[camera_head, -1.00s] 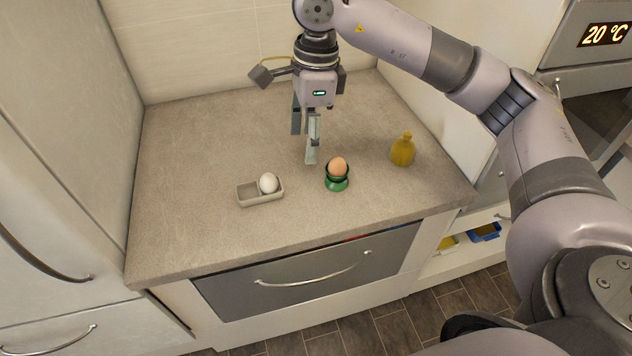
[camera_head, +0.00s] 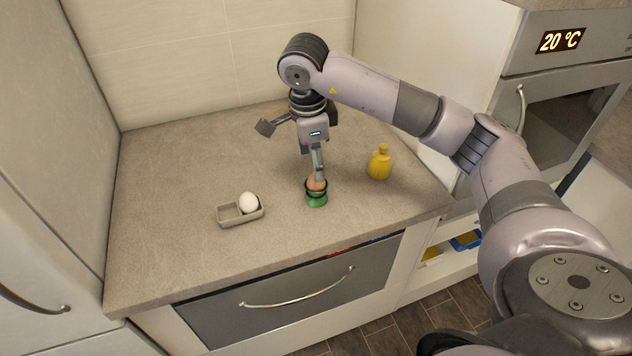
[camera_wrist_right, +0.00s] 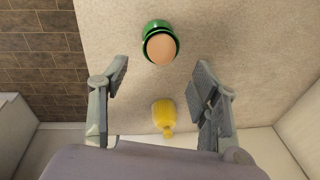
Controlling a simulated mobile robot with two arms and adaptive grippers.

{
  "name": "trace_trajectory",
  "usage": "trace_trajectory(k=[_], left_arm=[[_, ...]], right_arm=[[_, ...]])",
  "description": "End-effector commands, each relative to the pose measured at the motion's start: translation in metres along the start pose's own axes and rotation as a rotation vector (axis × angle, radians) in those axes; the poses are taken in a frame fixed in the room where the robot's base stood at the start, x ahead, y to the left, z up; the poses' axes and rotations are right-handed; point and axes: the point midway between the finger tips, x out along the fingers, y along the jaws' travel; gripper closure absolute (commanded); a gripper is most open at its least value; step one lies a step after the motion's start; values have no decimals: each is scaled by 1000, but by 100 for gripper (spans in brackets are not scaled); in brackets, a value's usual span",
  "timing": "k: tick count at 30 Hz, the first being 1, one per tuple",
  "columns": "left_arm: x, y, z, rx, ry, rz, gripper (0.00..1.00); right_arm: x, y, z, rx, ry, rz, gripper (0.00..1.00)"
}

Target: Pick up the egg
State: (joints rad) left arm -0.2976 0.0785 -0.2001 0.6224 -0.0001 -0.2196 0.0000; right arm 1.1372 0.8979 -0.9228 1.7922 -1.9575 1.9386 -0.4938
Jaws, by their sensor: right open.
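A brown egg (camera_head: 316,184) sits upright in a green egg cup (camera_head: 316,200) on the countertop. In the right wrist view the egg (camera_wrist_right: 161,48) and the green cup (camera_wrist_right: 157,26) lie ahead, between the lines of the two fingers. A white egg (camera_head: 249,202) rests in the right part of a small grey tray (camera_head: 228,215) to the left. My right gripper (camera_head: 318,172) points down just over the brown egg and partly covers it in the head view. Its fingers (camera_wrist_right: 160,85) are spread wide and empty. My left gripper is not seen.
A yellow bottle (camera_head: 380,164) stands right of the egg cup and shows in the wrist view (camera_wrist_right: 163,113). The countertop (camera_head: 190,165) is otherwise clear. Below its front edge is a drawer (camera_head: 290,300), slightly open. Tall cabinets and a tiled wall bound the left and back.

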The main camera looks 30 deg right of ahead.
Motion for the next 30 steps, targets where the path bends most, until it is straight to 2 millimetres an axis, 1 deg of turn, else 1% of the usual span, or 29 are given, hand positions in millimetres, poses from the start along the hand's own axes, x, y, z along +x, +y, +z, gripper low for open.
trace_trajectory(k=[5, 7, 11, 12, 16, 19, 24, 30], left_arm=[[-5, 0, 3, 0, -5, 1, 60], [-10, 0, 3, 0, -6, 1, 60], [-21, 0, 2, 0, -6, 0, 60], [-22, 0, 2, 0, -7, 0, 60], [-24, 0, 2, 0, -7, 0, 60], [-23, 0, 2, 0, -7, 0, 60], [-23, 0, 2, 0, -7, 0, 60], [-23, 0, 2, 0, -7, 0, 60]], right_arm=[[11, 0, -1, 0, 1, 1, 43], [18, 0, -1, -1, 2, 4, 43], [37, -2, -2, 1, 3, 5, 43], [44, -2, -2, 1, 2, 4, 43], [58, -2, -1, -1, 1, 2, 43], [61, -2, -1, -1, 0, -1, 43], [61, -2, -1, -1, 0, -1, 44], [61, -2, -1, -1, 0, -1, 57]])
